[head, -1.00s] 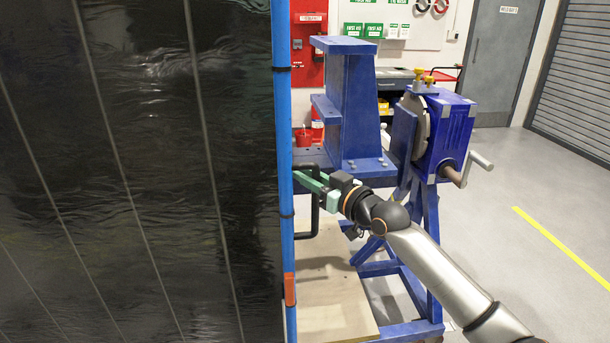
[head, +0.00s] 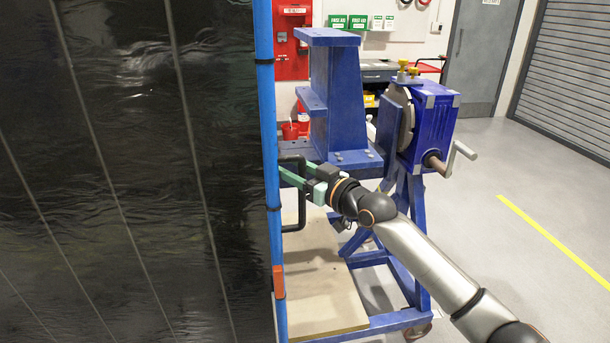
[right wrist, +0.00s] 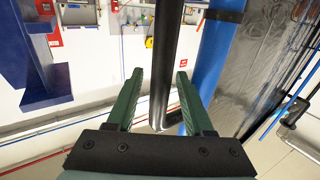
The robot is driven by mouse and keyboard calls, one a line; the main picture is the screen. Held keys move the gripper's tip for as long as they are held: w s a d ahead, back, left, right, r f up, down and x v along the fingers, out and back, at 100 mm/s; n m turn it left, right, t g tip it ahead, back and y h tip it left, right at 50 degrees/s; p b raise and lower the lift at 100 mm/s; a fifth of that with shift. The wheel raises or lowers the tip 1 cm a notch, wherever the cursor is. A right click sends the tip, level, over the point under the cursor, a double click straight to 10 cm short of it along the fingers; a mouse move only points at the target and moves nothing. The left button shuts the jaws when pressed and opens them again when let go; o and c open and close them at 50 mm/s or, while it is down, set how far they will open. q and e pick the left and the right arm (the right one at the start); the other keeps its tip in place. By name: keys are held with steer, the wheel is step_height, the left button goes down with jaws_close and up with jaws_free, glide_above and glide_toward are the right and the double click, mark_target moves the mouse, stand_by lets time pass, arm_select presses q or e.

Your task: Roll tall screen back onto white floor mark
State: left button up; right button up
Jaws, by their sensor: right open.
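The tall screen (head: 130,150) is a dark, glossy sheet filling the left of the head view, edged by an upright blue pole (head: 265,120). A black D-shaped handle (head: 301,200) sticks out from the pole. My right gripper (head: 290,176) is at the handle, with its green fingers pointing at the pole. In the right wrist view the gripper (right wrist: 159,74) is open and the handle's bar (right wrist: 161,70) runs between its fingers, with a gap visible on both sides. The blue pole (right wrist: 216,50) stands just right of them. No white floor mark shows. My left gripper is not in view.
A blue rotary jig (head: 430,130) with a crank stands behind my right arm, on a blue wheeled frame with a pale wooden board (head: 325,290). Grey floor is free at right, crossed by a yellow line (head: 555,240). A grey door and a shutter stand behind.

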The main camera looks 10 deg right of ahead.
steer(key=b+v, duration=0.1)
steer(key=v, duration=1.1)
steer(key=s+a+f+m+g+h+p, duration=0.15)
steer(key=s+f, duration=0.35)
steer(key=f, duration=0.5)
steer(key=s+f+m+g+h, duration=0.15)
steer(key=s+f, duration=0.35)
steer(key=f, duration=0.5)
steer(key=s+a+f+g+h, duration=0.15)
steer(key=s+f, duration=0.35)
steer(key=f, duration=0.5)
steer(key=s+f+m+g+h, duration=0.1)
steer(key=s+f+h, duration=0.1)
steer(key=s+f, duration=0.7)
steer(key=s, duration=0.4)
steer(key=shift+d+g+p, duration=0.35)
steer(key=shift+f, duration=0.1)
